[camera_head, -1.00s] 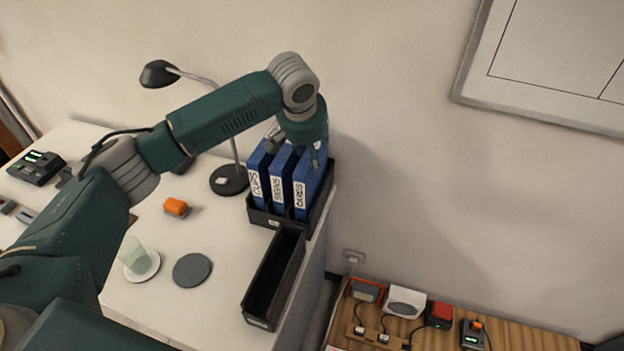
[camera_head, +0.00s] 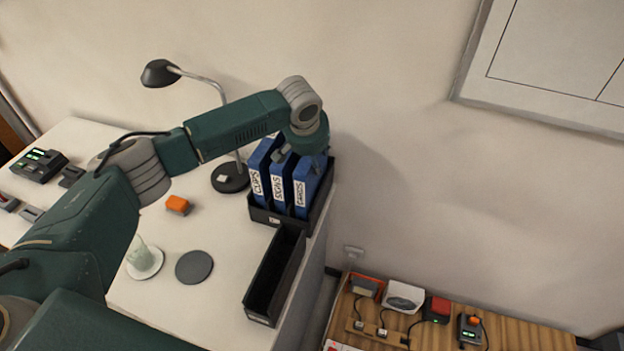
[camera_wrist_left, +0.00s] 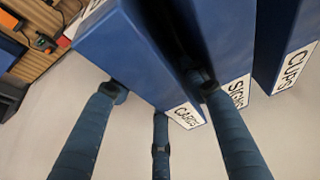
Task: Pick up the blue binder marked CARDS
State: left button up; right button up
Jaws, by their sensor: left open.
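The blue CARDS binder (camera_head: 306,184) stands upright at the right end of a row in a dark holder (camera_head: 262,214). The SIGNS binder (camera_head: 281,182) and the CLIPS binder (camera_head: 259,177) stand to its left. My left gripper (camera_head: 302,158) is open at the top of the CARDS binder; my wrist hides part of it from the head. In the left wrist view, its fingers (camera_wrist_left: 158,88) straddle the CARDS binder (camera_wrist_left: 140,58), one finger in the gap beside the SIGNS binder (camera_wrist_left: 225,50). Contact cannot be told. My right gripper is not in view.
An empty dark bin (camera_head: 262,310) stands in front of the holder. A desk lamp (camera_head: 230,178), an orange block (camera_head: 177,204), a grey disc (camera_head: 194,267) and a cup on a saucer (camera_head: 143,262) are on the white desk. The wall is close behind.

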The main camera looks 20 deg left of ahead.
pick_arm(q)
jog(key=shift+f, duration=0.2)
dwell(0.4)
jog(key=shift+r, duration=0.1)
grip_shut()
